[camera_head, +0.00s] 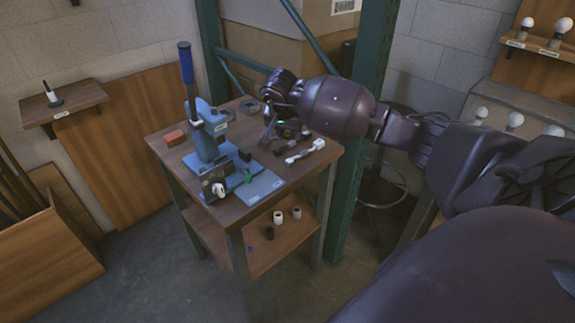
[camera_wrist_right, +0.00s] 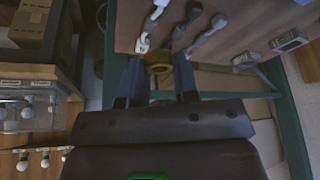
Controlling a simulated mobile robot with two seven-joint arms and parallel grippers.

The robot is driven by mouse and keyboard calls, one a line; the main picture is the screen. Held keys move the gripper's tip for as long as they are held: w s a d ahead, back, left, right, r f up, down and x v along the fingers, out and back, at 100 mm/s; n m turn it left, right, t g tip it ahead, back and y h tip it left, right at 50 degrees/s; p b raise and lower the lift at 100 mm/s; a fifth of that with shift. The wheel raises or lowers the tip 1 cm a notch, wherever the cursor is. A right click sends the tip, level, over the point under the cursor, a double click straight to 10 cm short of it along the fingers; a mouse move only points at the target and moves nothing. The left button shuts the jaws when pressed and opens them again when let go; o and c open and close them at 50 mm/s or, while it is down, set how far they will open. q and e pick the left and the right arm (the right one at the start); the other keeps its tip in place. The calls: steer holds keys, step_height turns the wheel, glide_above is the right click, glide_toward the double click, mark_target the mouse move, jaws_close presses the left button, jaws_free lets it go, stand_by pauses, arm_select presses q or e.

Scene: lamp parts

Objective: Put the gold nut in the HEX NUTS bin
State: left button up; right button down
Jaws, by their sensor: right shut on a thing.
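The gold nut (camera_wrist_right: 158,60) shows in the right wrist view between the fingertips of my right gripper (camera_wrist_right: 158,72), which is shut on it. In the head view my right gripper (camera_head: 271,137) is over the back right of the work table (camera_head: 177,157); the nut cannot be made out there. Two small grey bins with labels, one (camera_wrist_right: 245,60) and another (camera_wrist_right: 289,40), show at the right of the wrist view. One grey bin (camera_head: 250,107) shows at the table's back in the head view. I cannot read which is HEX NUTS. My left gripper is not in view.
A blue press (camera_head: 205,135) with a tall lever (camera_head: 186,65) stands on the table. White and dark tools, one of them white (camera_head: 305,151), lie near the right edge. A green post (camera_head: 362,110) stands close behind my right arm. An orange block (camera_head: 174,138) lies at the left.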

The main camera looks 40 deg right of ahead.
mark_target(288, 173)
step_height(288, 173, down, 13)
steer(key=shift+f, duration=0.2)
stand_by(0.4)
steer(key=shift+f+b, duration=0.15)
steer(key=shift+b, duration=0.2)
steer(key=c, duration=0.9)
jaws_free()
